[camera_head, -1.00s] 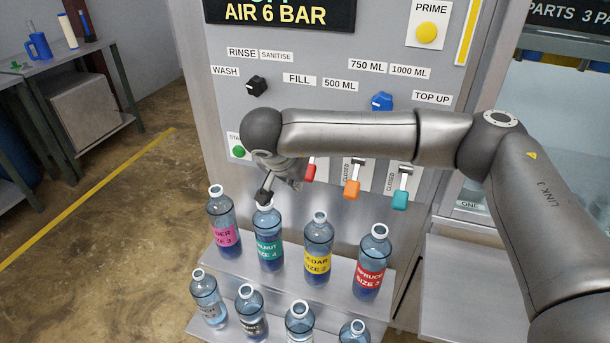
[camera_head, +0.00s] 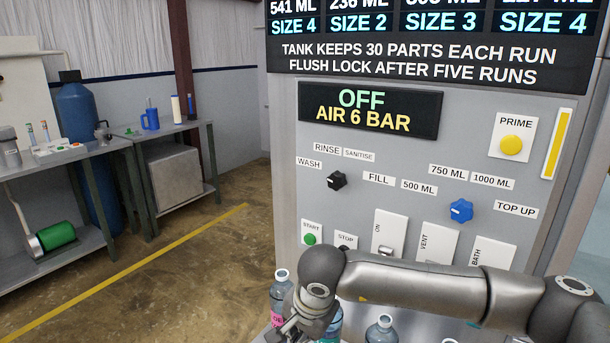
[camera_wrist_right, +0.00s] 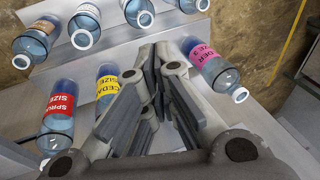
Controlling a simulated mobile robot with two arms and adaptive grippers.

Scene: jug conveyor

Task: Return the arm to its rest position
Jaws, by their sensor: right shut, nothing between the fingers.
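My right arm comes in from the right in the head view. Its gripper (camera_head: 286,332) is low in the picture, in front of the machine panel (camera_head: 405,185) and close to the bottles. In the right wrist view the gripper (camera_wrist_right: 153,58) has its fingers together with nothing between them. A pink-labelled bottle (camera_wrist_right: 212,64) is to its right there, and a yellow-labelled bottle (camera_wrist_right: 107,88) and a red-labelled bottle (camera_wrist_right: 58,112) are to its left. I cannot tell whether the gripper touches any bottle. My left gripper is not in view.
The panel has a black knob (camera_head: 337,180), a blue knob (camera_head: 461,210) and a green start button (camera_head: 310,239). More bottles (camera_wrist_right: 86,24) stand on another shelf. A side table (camera_head: 165,128) is at the left; the floor between is clear.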

